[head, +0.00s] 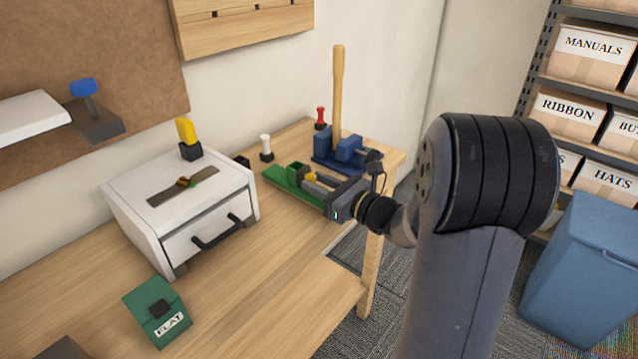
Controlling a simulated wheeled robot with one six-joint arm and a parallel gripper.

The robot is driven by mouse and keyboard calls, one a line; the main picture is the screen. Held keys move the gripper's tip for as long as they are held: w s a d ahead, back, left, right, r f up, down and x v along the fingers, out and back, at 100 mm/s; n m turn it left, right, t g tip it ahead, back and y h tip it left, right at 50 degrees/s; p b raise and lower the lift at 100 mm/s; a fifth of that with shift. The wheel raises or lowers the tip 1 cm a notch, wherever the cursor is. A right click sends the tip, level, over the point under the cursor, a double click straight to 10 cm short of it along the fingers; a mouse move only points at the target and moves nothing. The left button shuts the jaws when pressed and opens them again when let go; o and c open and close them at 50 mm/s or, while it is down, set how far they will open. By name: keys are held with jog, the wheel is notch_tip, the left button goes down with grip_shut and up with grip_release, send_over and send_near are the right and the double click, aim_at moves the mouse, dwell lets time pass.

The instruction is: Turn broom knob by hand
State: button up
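A pale wooden handle (338,95), which looks like a broom handle, stands upright in a blue clamp-like holder (350,150) at the back right of the bench. A dark round knob (372,160) shows at the right side of the holder; I cannot tell for certain whether it is the broom knob. My gripper (318,189) reaches in from the right, low in front of the holder and over the right end of a green fixture (290,184). Small yellow and grey parts show near its tips. Its fingers are too small and overlapped to tell open from shut, or any contact.
A white drawer box (128,213) with a black handle stands left on the wooden bench (235,305). A green box labelled FLAT (150,297) sits in front. The bench's front middle is clear.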

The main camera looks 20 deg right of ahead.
jog(key=c, duration=0.5)
jog(key=shift+f+n+b, duration=0.25)
jog(key=shift+n+b, duration=0.45)
jog(key=shift+b, duration=0.55)
jog(key=shift+r+n+b, duration=0.2)
jog(key=shift+n+b, duration=0.7)
jog(key=shift+b, duration=0.15)
jog(key=o, duration=1)
jog(key=v, duration=1.1)
jog(key=shift+p, duration=0.45)
jog(key=shift+w+a, duration=0.1)
jog(key=shift+w, duration=0.05)
